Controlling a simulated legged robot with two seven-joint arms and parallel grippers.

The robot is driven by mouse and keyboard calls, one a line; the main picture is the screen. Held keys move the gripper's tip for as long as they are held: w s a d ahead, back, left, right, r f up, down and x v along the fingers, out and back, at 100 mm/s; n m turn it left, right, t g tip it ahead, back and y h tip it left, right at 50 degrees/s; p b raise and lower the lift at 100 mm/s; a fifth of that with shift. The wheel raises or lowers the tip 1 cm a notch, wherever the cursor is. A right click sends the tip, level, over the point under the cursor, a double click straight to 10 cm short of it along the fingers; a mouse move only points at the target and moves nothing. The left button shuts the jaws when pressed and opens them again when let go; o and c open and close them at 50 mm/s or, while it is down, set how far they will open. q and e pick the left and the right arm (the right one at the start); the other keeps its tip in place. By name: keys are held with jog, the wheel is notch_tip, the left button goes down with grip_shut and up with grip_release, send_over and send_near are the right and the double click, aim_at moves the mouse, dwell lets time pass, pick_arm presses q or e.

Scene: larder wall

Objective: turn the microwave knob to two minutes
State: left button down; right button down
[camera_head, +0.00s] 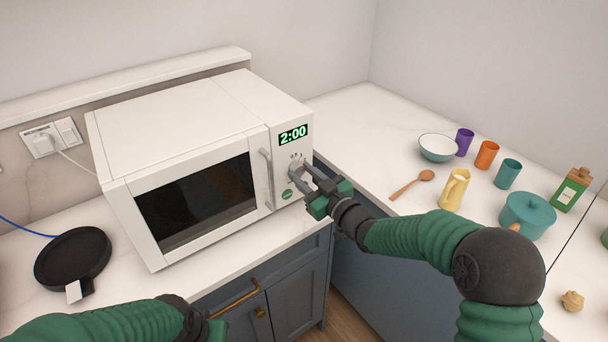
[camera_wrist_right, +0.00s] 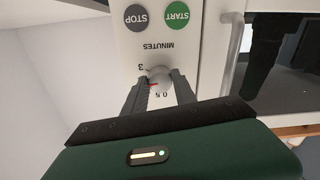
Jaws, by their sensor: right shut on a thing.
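The white microwave (camera_head: 185,120) stands on the counter with its door closed. Its green display (camera_head: 293,135) reads 2:00. The round knob (camera_head: 295,167) sits below the display. In the right wrist view, upside down, the knob (camera_wrist_right: 158,74) has a red mark, with MINUTES and some dial numbers around it. My right gripper (camera_head: 301,176) is shut on the knob, one finger on each side; its fingers also show in the wrist view (camera_wrist_right: 160,88). My left gripper (camera_head: 205,327) is at the bottom edge, away from the microwave; its fingers are not clear.
A green START button (camera_wrist_right: 177,15) and a grey STOP button (camera_wrist_right: 136,17) are near the knob. The door handle (camera_head: 267,178) is just left of my right gripper. A black pan (camera_head: 72,256) lies left. Cups, a bowl (camera_head: 438,148) and a teal pot (camera_head: 527,215) stand right.

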jog(key=shift+r, duration=0.1)
jog(key=c, duration=1.4)
grip_release()
jog(key=o, duration=0.4)
jog(key=shift+w+a, duration=0.1)
jog(key=shift+w, duration=0.05)
jog(key=v, duration=1.7)
